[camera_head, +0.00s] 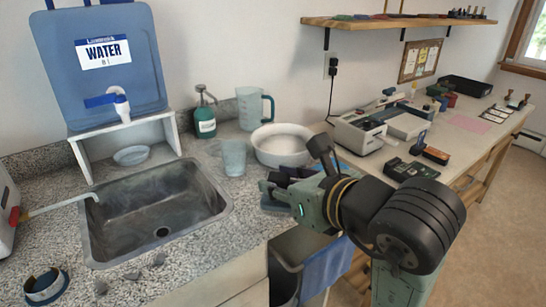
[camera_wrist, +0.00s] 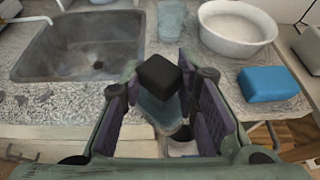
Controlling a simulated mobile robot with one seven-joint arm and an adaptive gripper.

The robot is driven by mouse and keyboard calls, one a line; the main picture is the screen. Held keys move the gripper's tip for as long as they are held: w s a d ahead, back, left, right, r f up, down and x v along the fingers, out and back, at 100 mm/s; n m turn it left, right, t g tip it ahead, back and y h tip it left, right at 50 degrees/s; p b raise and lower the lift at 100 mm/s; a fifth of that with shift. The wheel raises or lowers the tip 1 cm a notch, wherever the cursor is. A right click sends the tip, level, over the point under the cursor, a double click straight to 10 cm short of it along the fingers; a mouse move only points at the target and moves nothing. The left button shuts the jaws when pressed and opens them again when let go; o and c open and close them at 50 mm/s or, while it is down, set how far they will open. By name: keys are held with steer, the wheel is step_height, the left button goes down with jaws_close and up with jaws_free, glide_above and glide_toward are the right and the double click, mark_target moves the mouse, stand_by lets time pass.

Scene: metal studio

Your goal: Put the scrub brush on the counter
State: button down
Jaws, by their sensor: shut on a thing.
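My gripper (camera_wrist: 163,100) is shut on the scrub brush (camera_wrist: 159,74), which shows as a dark, block-shaped piece with a blue-grey part below it between the two fingers. The fingers hide much of it. In the head view my gripper (camera_head: 285,185) is at the counter's front edge, right of the sink, and the brush is hard to make out there. The speckled counter (camera_head: 225,245) runs around the sink. I cannot tell whether the brush touches it.
A metal sink (camera_head: 155,210) lies left of my gripper. A clear cup (camera_head: 233,158), a white bowl (camera_head: 282,146), a green soap bottle (camera_head: 204,122) and a pitcher (camera_head: 250,108) stand behind. A blue sponge (camera_wrist: 268,84) lies right. A blue cloth (camera_head: 325,272) hangs below the counter.

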steer(key=w+f+p, duration=0.1)
steer(key=w+p, duration=0.1)
steer(key=w, duration=0.2)
steer(key=w+a+f+p, duration=0.1)
steer(key=w+p, duration=0.1)
steer(key=w, duration=0.3)
steer(key=w+f+p, duration=0.2)
steer(key=w, duration=0.3)
steer(key=shift+w+a, duration=0.25)
steer(key=shift+a, duration=0.15)
steer(key=shift+f, duration=0.4)
steer(key=shift+f, duration=0.25)
steer(key=c, duration=1.2)
jaws_free()
steer(key=shift+c, duration=0.2)
steer(key=shift+r, duration=0.2)
